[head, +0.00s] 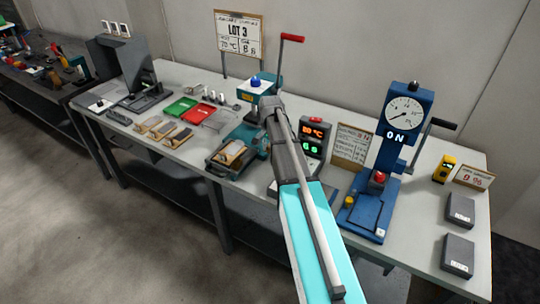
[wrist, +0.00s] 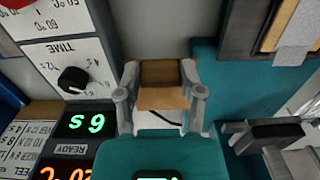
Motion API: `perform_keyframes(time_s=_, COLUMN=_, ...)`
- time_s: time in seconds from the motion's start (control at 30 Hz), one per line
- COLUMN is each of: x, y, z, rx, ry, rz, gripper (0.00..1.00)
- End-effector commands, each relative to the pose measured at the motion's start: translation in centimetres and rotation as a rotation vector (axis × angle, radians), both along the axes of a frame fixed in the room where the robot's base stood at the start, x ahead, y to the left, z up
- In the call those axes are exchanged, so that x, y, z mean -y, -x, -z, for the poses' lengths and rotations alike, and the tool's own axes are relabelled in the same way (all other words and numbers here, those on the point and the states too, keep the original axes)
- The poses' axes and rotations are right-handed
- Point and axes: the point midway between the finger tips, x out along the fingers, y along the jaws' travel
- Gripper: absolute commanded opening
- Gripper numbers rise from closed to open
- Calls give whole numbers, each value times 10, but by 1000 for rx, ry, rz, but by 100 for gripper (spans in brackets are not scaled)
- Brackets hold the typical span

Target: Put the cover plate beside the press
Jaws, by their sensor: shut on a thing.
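My gripper (wrist: 160,88) is shut on a brown and tan piece (wrist: 160,74), its two grey fingers on either side of it. I cannot tell for certain whether this is the cover plate. In the head view my arm hides the gripper and the held piece. A teal machine (head: 223,161), which seems to be the press, stands on the bench just left of my arm. A tan-topped piece (head: 233,151) lies on its base. A blue gauge stand (head: 402,133) with a dial and a lever stands to the right.
A control box (head: 313,131) with red and green digits stands right of my arm. Green (head: 180,107) and red (head: 200,116) trays and several tan pads (head: 163,130) lie to the left. Two dark boxes (head: 460,211) (head: 457,255) stand at the right end.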

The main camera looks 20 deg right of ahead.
Motion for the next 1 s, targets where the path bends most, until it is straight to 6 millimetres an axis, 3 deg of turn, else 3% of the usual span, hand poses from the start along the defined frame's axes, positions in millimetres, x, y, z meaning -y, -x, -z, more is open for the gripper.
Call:
perform_keyframes(time_s=0.17, x=2, y=-9, z=14, rx=0, ry=0, rz=0, gripper=10)
perform_keyframes(time_s=0.5, x=2, y=-7, z=38, rx=0, ry=0, rz=0, gripper=10)
perform_keyframes(time_s=1.0, x=2, y=-7, z=41, rx=0, ry=0, rz=0, gripper=10)
